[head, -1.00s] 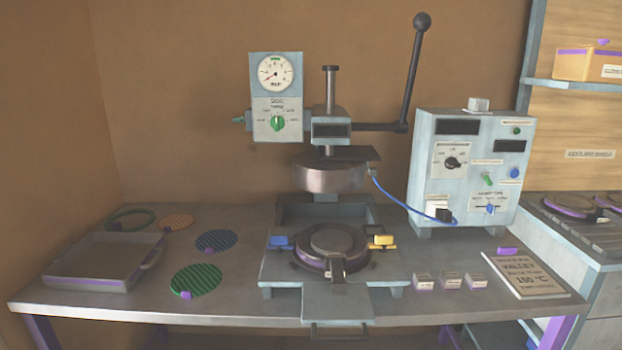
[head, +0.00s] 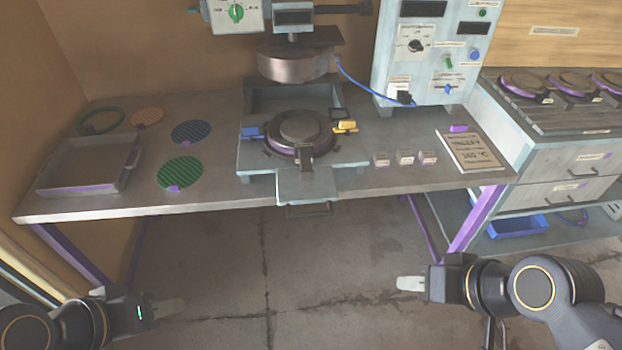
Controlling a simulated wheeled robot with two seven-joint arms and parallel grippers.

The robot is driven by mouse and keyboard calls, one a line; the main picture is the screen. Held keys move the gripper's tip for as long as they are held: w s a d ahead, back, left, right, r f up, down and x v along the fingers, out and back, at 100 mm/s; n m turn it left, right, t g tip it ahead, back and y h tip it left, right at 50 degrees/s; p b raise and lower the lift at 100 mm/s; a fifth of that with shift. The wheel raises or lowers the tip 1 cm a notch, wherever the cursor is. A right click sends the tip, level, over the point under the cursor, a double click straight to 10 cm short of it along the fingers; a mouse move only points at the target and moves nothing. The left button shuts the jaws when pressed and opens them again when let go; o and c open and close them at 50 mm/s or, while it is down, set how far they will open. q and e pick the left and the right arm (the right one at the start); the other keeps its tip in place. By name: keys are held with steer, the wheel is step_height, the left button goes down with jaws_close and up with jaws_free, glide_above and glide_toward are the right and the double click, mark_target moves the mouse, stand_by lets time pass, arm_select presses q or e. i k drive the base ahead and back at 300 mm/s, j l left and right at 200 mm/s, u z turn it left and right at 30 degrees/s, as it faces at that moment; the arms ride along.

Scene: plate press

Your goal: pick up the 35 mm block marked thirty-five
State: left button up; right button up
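Three small pale blocks stand in a row on the table, right of the press: a left block (head: 381,159), a middle block (head: 405,157) and a right block (head: 428,157). Their markings are too small to read, so I cannot tell which one is marked thirty-five. My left gripper (head: 168,306) is low at the left, in front of the table and apart from everything. My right gripper (head: 411,284) is low at the right, in front of the table and below the blocks. Neither visibly holds anything. Finger gaps cannot be made out.
The press (head: 300,135) stands mid-table with its tray sticking out in front. A recipe card (head: 470,151) lies right of the blocks, with a purple piece (head: 459,128) behind it. A control box (head: 428,55) stands behind. A grey tray (head: 88,187) and coloured mesh discs are left.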

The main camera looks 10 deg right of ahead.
mark_target(381, 159)
steer(key=z, duration=1.35)
steer(key=i+j+u, duration=0.2)
steer(key=i+u, duration=0.15)
steer(key=i, duration=0.2)
